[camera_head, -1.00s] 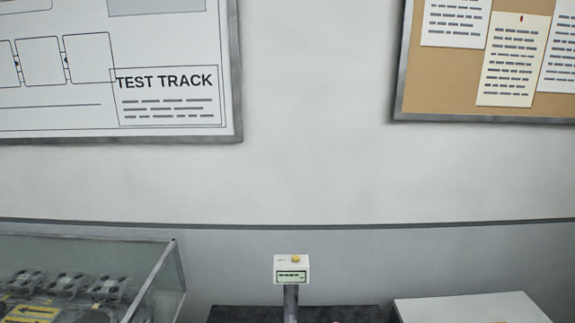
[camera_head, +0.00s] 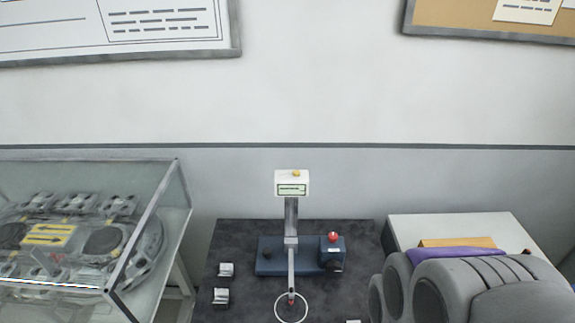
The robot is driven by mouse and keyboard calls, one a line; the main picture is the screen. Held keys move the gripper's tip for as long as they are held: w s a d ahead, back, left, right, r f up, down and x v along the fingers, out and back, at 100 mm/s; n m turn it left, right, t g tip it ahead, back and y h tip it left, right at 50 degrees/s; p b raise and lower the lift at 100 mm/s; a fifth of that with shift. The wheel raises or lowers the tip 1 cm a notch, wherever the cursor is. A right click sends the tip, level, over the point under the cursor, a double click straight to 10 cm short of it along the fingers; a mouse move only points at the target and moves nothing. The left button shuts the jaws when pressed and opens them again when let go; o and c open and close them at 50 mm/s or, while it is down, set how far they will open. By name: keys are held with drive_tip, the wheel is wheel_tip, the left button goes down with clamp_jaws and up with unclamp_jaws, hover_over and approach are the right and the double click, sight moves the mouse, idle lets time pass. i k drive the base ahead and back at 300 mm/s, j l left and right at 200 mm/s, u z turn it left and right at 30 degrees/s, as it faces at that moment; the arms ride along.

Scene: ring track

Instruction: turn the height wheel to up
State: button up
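A blue-based device (camera_head: 285,268) with a grey upright column stands on a dark table (camera_head: 232,240). A white display box (camera_head: 292,184) tops the column. A thin arm runs toward me and ends in a pale ring (camera_head: 291,308). A dark round part (camera_head: 330,258) sits at the right of the base, under a red button (camera_head: 333,237). A smaller dark round spot (camera_head: 267,255) is at the left. I cannot tell for sure which is the height wheel, and no "up" mark is readable. My gripper cannot be made out.
A glass case (camera_head: 70,235) stands at left, a white table (camera_head: 490,228) at right. Two small metal blocks (camera_head: 226,270) (camera_head: 221,297) lie on the dark table's left. A large grey ribbed shape, not clearly identifiable, covers the lower right.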

sight(333, 268)
drive_tip(key=k, duration=0.6)
drive_tip(key=l+u, duration=0.1)
drive_tip(key=u, duration=0.3)
drive_tip(key=l+u, duration=0.15)
drive_tip(key=u, duration=0.25)
drive_tip(key=l+u, duration=0.1)
drive_tip(key=u, duration=0.3)
drive_tip(key=k+l, duration=0.1)
drive_tip(key=l, duration=0.35)
drive_tip(key=k+l, duration=0.1)
drive_tip(key=l, duration=0.75)
drive_tip(key=k+l, duration=0.15)
drive_tip(key=l, duration=0.25)
